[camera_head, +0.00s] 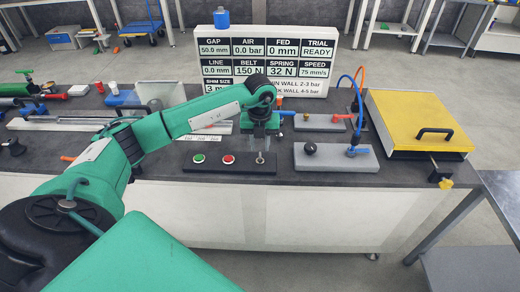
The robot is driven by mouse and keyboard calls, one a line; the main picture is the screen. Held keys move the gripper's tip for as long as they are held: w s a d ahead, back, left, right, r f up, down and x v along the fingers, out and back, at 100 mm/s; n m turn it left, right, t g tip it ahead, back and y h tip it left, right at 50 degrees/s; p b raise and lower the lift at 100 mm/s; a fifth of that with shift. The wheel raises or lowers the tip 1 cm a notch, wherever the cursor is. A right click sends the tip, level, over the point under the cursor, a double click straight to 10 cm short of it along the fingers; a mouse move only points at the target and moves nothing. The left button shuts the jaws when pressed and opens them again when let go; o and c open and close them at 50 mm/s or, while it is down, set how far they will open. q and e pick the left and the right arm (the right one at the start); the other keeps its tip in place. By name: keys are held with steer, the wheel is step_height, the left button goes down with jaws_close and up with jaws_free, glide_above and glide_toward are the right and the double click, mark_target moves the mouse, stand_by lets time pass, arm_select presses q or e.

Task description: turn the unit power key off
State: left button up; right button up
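The unit power key (260,158) is a small metallic switch at the right end of a low black button panel (244,169). A green button (199,158) and a red button (229,158) sit to its left on the same panel. My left gripper (264,143) points down just behind and above the key, in line with it. Its two fingers look spread apart with nothing between them. It seems apart from the key. The key's exact turn angle is too small to tell. My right gripper is not in view.
A grey block with a black knob (310,148) and blue fitting stands right of the panel. A yellow-lidded box (415,118) is farther right. A display board (210,62) stands behind. My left arm crosses the bench's left part.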

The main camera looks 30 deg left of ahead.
mark_target(260, 154)
arm_select(q)
step_height(260, 154, down, 3)
steer(key=shift+r, duration=0.2)
steer(key=shift+f, duration=0.65)
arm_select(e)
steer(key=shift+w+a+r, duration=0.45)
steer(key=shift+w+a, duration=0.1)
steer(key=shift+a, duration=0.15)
arm_select(q)
jaws_close()
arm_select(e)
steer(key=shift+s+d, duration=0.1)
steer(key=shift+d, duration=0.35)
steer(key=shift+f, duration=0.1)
